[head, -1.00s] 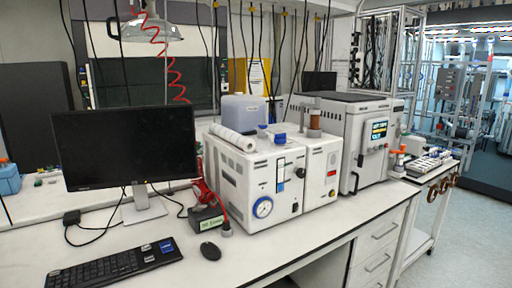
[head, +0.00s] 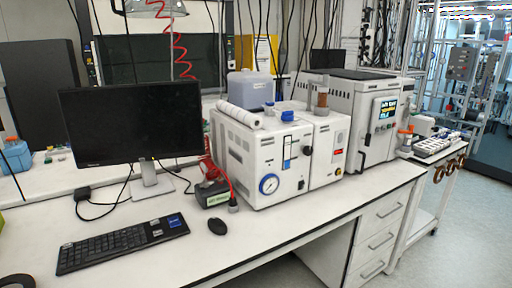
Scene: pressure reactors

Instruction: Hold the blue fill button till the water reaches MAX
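A white bench instrument (head: 240,165) stands on the bench in the middle of the head view. Its front has a round pressure dial with a blue rim (head: 269,184) and a narrow upright level window (head: 287,152) with blue in it. The level and any MAX mark are too small to read. A blue cap (head: 287,116) sits on top. I cannot make out for certain which small part is the fill button. Neither of my grippers is in view.
A monitor (head: 130,122), keyboard (head: 122,243) and mouse (head: 217,226) stand left of the instrument. A small black box with a green label (head: 213,195) sits by its left corner. A larger grey machine (head: 375,125) stands to the right. The front bench top is mostly clear.

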